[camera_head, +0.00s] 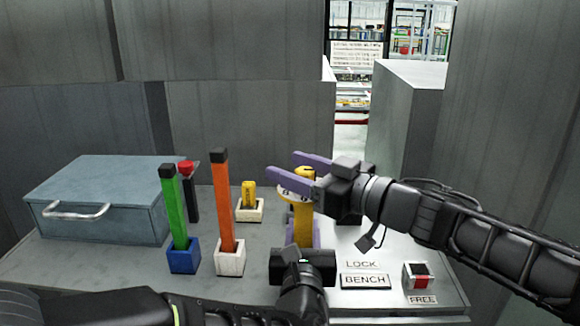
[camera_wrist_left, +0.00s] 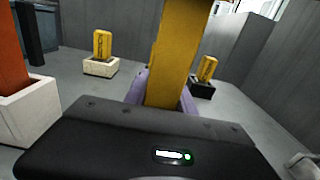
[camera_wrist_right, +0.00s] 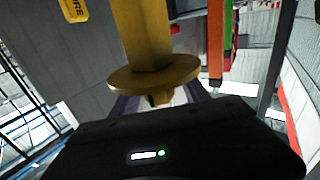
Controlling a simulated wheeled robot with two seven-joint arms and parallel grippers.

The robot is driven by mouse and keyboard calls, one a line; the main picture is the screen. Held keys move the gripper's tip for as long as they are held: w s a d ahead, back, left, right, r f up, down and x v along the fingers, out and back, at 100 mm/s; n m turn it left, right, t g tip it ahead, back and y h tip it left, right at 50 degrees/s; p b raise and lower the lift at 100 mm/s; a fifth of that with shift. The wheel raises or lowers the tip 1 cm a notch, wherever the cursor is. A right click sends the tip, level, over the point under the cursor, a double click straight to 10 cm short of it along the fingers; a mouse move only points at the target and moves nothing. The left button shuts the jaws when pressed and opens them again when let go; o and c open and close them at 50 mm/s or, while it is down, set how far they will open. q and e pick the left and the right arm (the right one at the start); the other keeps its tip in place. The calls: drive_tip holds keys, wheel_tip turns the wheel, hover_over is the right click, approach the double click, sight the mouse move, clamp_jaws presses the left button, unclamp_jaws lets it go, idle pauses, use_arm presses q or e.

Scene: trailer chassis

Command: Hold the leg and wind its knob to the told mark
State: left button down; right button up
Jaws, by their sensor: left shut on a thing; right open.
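The yellow leg (camera_head: 303,222) stands upright on the bench top, with a flat round yellow knob (camera_head: 294,198) at its upper end. My left gripper (camera_head: 317,232) is shut on the leg's shaft, which rises between its purple fingers in the left wrist view (camera_wrist_left: 175,60). My right gripper (camera_head: 283,166) is open at the leg's top. In the right wrist view the knob's disc (camera_wrist_right: 153,79) lies just beyond the purple fingers, with a small stub between them. Contact there cannot be told. A BENCH plate (camera_head: 366,281) lies right of the leg; LOCK and FREE are also lettered.
A green bar (camera_head: 174,212) in a blue block and an orange bar (camera_head: 224,200) in a white block stand left. A yellow piece (camera_head: 249,193) sits in a cream block behind. A blue-grey case (camera_head: 100,190) is far left. A red-and-black switch (camera_head: 419,277) is front right.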

drive_tip(key=shift+w+a, duration=0.25)
drive_tip(key=shift+a, duration=0.1)
drive_tip(key=shift+c, duration=0.3)
clamp_jaws()
